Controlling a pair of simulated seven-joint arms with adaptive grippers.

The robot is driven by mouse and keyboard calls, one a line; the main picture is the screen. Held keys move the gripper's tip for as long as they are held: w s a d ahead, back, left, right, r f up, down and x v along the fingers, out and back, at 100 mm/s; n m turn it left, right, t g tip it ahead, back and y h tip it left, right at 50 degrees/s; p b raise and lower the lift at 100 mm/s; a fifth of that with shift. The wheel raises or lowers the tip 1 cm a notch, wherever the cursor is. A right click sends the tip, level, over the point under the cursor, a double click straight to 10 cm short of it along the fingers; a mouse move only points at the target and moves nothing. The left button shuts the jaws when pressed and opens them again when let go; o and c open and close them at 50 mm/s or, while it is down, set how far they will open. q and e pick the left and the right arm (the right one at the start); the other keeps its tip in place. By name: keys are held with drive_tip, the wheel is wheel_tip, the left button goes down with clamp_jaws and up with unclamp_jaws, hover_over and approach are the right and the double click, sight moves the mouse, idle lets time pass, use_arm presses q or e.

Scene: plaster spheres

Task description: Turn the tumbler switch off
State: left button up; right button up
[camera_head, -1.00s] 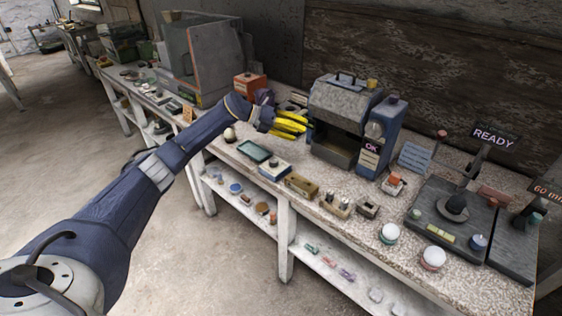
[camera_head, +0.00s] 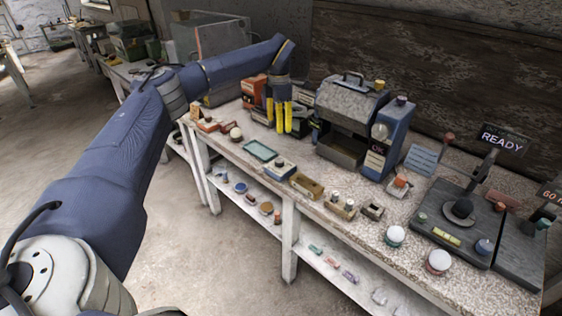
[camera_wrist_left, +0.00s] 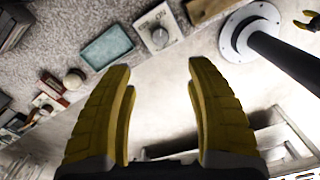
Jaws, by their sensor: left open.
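A small pale box with a dial-like knob and an "ON" label (camera_wrist_left: 158,28) shows at the top of the left wrist view; it seems to be the tumbler switch. In the head view it is the blue and white box with a dark top (camera_head: 279,167) on the bench, beside the teal tray. My left gripper (camera_head: 280,130) is open and empty, its yellow fingers pointing down behind the tray and switch. The fingers also show in the left wrist view (camera_wrist_left: 160,75), with nothing between them. A small yellow gripper (camera_wrist_left: 307,21), likely my right, is at that view's top right corner.
The teal tray (camera_head: 260,151) lies left of the switch and a wooden box (camera_head: 306,186) right of it. A grey and blue machine (camera_head: 348,110) stands right of my left gripper. An orange box (camera_head: 253,90) stands left of it. A lower shelf (camera_head: 320,262) holds small items.

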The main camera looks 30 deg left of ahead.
sight(279, 160)
use_arm(q)
wheel_tip(279, 160, down, 17)
drive_tip(key=shift+r, duration=0.1)
idle(0.5)
clamp_jaws()
idle(0.5)
